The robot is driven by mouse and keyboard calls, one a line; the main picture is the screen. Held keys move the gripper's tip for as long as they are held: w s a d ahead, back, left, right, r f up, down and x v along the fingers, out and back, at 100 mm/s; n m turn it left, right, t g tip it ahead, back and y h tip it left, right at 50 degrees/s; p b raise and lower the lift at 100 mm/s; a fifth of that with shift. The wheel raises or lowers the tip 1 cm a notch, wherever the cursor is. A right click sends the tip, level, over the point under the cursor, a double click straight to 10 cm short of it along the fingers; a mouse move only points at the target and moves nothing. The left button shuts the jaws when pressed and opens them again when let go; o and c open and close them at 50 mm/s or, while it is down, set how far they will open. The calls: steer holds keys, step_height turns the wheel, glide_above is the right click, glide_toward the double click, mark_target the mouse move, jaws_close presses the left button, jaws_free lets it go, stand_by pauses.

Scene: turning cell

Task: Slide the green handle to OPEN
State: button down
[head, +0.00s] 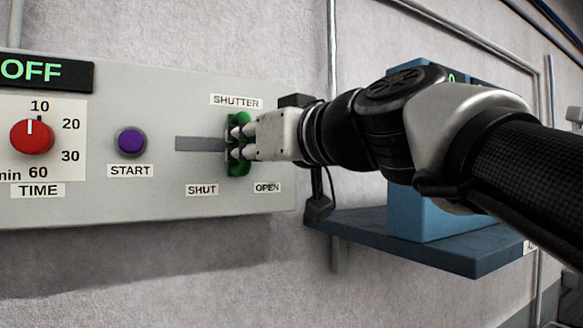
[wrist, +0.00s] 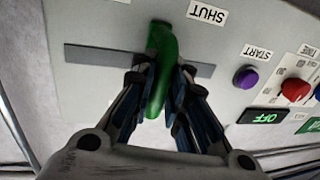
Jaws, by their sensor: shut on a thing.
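The green handle (head: 238,165) stands upright across a dark horizontal slot (head: 195,144) under the SHUTTER label (head: 236,101). It sits between the SHUT label (head: 202,190) and the OPEN label (head: 267,188). My gripper (head: 238,142) reaches in from the right and is shut on the handle. In the wrist view, the fingers (wrist: 162,76) lie on both sides of the green handle (wrist: 163,45). Slot shows on both sides of it there, with the longer stretch at left, away from START. In the head view my gripper hides the slot's right end.
The panel (head: 100,200) also carries a purple START button (head: 131,142), a red TIME knob (head: 32,136) and an OFF display (head: 45,72). Right of the panel, a blue box (head: 430,215) stands on a dark blue shelf (head: 360,230) below my arm.

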steer(key=w+d, duration=0.1)
steer(key=w+d+b, duration=0.1)
steer(key=d, duration=0.1)
steer(key=w+d, duration=0.1)
steer(key=d, duration=0.1)
steer(key=shift+b, duration=0.4)
steer(key=shift+w+d, duration=0.1)
steer(key=shift+d, duration=0.05)
steer(key=c, duration=1.6)
jaws_free()
steer(key=shift+d, duration=0.25)
steer(key=shift+o, duration=0.2)
steer(key=shift+a, duration=0.15)
steer(key=v, duration=1.2)
